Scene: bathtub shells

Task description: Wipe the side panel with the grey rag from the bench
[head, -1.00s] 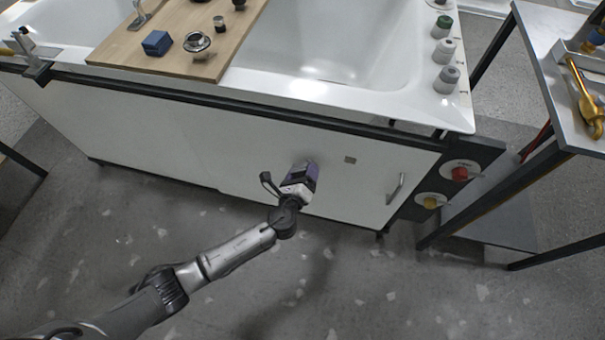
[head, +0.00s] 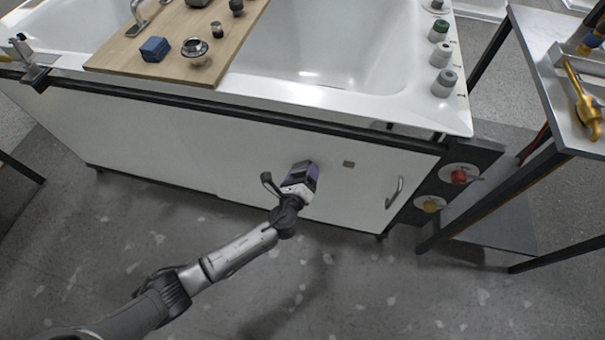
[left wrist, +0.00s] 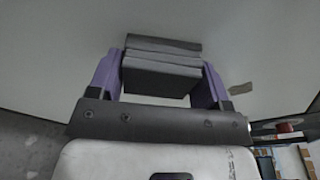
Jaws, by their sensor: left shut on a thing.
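The white side panel (head: 180,140) runs along the front of the bathtub, under its dark rail. My left gripper (head: 308,172) is close in front of the panel, right of its middle. In the left wrist view my gripper (left wrist: 160,78) is shut on the grey rag (left wrist: 162,72), a folded block between the purple fingers. The rag's far side is at or very near the panel (left wrist: 250,40); I cannot tell whether it touches. A small brownish patch (head: 348,164) is on the panel right of my gripper, also in the left wrist view (left wrist: 241,88). My right gripper is out of view.
A silver handle (head: 394,192) stands out from the panel's right part, beside red (head: 459,177) and yellow (head: 430,205) knobs. A metal bench (head: 550,60) with a brass tool stands at right. A wooden board (head: 180,72) lies across the tub. Floor in front is open.

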